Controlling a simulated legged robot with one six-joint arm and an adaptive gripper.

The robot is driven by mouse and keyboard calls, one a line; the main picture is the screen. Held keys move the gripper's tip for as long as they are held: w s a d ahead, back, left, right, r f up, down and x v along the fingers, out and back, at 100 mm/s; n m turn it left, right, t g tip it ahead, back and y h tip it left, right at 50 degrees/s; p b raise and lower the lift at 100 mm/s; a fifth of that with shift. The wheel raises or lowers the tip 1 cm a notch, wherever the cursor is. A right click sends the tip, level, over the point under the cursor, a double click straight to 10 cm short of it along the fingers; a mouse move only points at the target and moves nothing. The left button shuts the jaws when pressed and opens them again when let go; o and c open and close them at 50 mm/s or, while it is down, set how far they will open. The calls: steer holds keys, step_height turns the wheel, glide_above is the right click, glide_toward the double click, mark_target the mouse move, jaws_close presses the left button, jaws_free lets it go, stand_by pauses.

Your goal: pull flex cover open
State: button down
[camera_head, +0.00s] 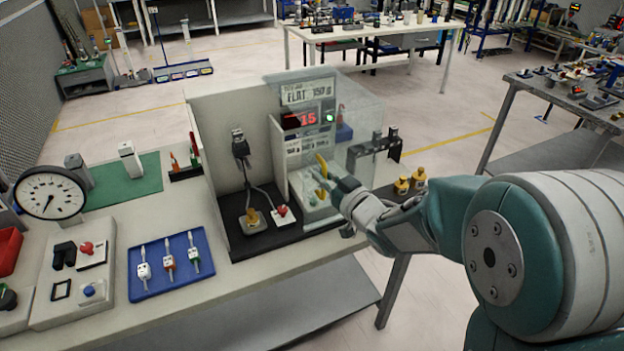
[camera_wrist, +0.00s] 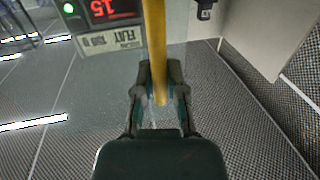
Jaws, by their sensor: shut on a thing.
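The flex cover (camera_head: 362,115) is a clear panel on the front and right of a grey bench station, with a yellow bar handle (camera_head: 321,165) on it. My gripper (camera_head: 330,184) is at this handle, reaching in from the right. In the wrist view the yellow handle (camera_wrist: 155,50) runs down between the two fingers of my gripper (camera_wrist: 160,97), which are shut on it. Through the clear panel a red display (camera_wrist: 112,10) reading 15 and a FLAT label show. The cover's hinge edge is hard to make out.
The station stands on a workbench (camera_head: 235,265) with a blue tray (camera_head: 170,265) of small tools, a dial gauge (camera_head: 51,193) and a green mat (camera_head: 125,182) to the left. Brass weights (camera_head: 402,185) stand right of the station, close to my arm. Open floor lies behind.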

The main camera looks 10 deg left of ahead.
steer(key=c, duration=0.7)
jaws_free()
steer(key=v, duration=1.2)
